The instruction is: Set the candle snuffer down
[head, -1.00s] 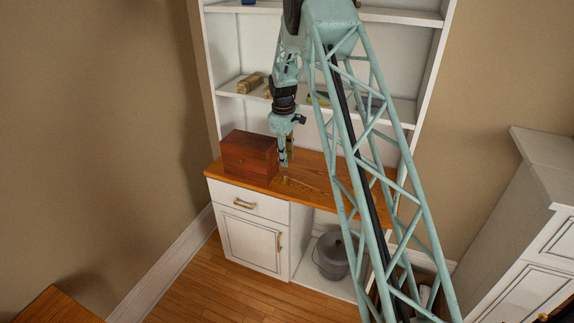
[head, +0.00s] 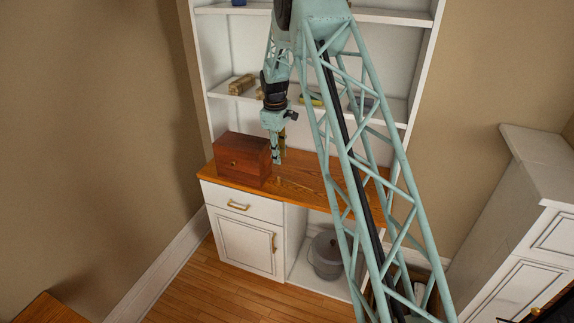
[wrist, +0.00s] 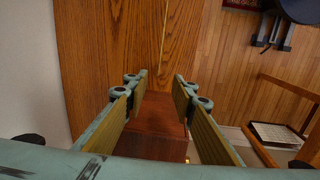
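The candle snuffer seems to be the thin brass-coloured rod (wrist: 164,38) lying on the wooden worktop (wrist: 110,45) in the wrist view. It runs away from between my fingertips. In the head view it is only a faint small mark on the worktop (head: 310,187), right of the wooden box. My gripper (head: 277,160) hangs above the worktop, pointing down. In the wrist view my gripper (wrist: 155,85) is open, its two padded fingers wide apart with nothing held between them. The snuffer's far end is cut off by the picture edge.
A reddish wooden box (head: 243,158) stands close left of my gripper. Shelves above hold a tan rolled item (head: 242,85) and other small things. A grey lidded pot (head: 327,255) stands in the open bay below. The worktop right of the gripper looks largely clear, partly hidden by my arm.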

